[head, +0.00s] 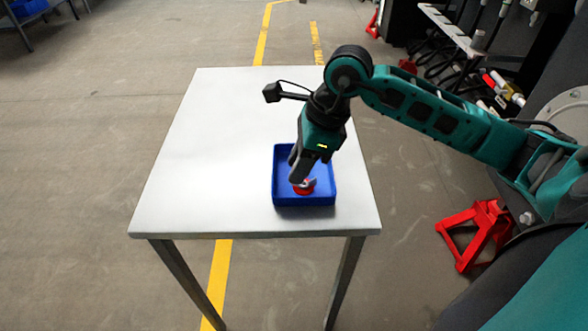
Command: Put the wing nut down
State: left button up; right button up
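My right gripper (301,180) points down into a blue tray (305,199) on the right part of a white table. A small red thing with a grey part, seemingly the wing nut (303,188), is at its fingertips, low in the tray near the front wall. The fingers overlap in this view, so I cannot tell whether they are closed on it. I also cannot tell whether it touches the tray floor. My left gripper is not in view.
The white table (210,150) is bare to the left of and behind the tray. A red jack stand (476,232) stands on the floor at the right. Dark machinery and a rack with tools (500,85) are at the upper right.

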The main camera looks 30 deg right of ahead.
jog(key=p+v, duration=0.1)
jog(key=v, duration=0.8)
jog(key=shift+s, duration=0.1)
